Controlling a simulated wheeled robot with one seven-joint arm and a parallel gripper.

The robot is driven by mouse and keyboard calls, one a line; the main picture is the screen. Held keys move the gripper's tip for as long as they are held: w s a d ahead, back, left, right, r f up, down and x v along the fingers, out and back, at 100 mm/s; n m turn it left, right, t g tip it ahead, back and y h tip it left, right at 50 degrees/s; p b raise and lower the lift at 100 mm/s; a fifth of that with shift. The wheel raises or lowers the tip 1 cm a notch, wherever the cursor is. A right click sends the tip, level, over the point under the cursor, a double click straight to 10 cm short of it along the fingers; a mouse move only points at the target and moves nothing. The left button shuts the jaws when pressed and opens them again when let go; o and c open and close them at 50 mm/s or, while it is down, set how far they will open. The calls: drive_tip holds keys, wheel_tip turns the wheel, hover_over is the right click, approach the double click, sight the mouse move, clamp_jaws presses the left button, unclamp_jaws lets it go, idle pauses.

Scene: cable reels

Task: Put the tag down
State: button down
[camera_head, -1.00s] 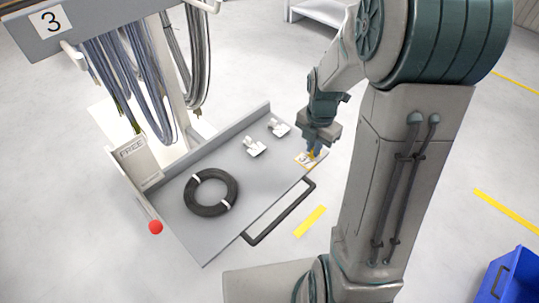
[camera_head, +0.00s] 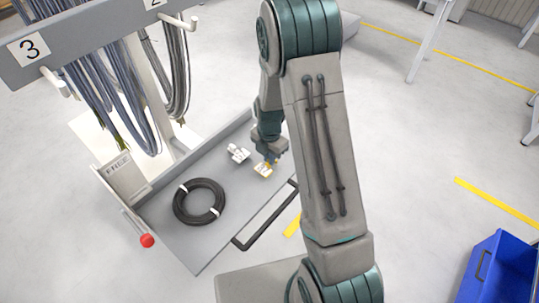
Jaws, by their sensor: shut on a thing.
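The tag (camera_head: 263,170), small and pale with yellow on it, is at the tips of my gripper (camera_head: 269,163). My gripper points down over the right part of the grey tray (camera_head: 187,245) and is shut on the tag. I cannot tell whether the tag touches the tray surface. A small white piece (camera_head: 238,153) lies on the tray just left of the tag. My arm hides the tray's far right end.
A black cable coil (camera_head: 177,207) with white ties lies on the tray's left half. A rack (camera_head: 85,42) with hanging cables stands behind. A red knob (camera_head: 147,241) and a FREE sign (camera_head: 119,167) are at the left. A blue bin (camera_head: 497,270) stands at the lower right.

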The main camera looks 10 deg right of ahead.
drive_tip(key=shift+f, duration=0.2)
drive_tip(key=c, duration=1.5)
unclamp_jaws()
drive_tip(key=shift+r, duration=0.15)
wheel_tip(320, 180, up, 12)
drive_tip(key=b, duration=0.1)
drive_tip(key=s+r+m+t, duration=0.1)
drive_tip(key=s+r+m, duration=0.5)
drive_tip(key=s+m, duration=0.4)
drive_tip(key=s+r+m+t, duration=0.2)
drive_tip(key=s+r+m, duration=0.5)
drive_tip(key=s+m, duration=0.4)
drive_tip(key=shift+d+m, duration=0.35)
drive_tip(key=shift+m, duration=1.75)
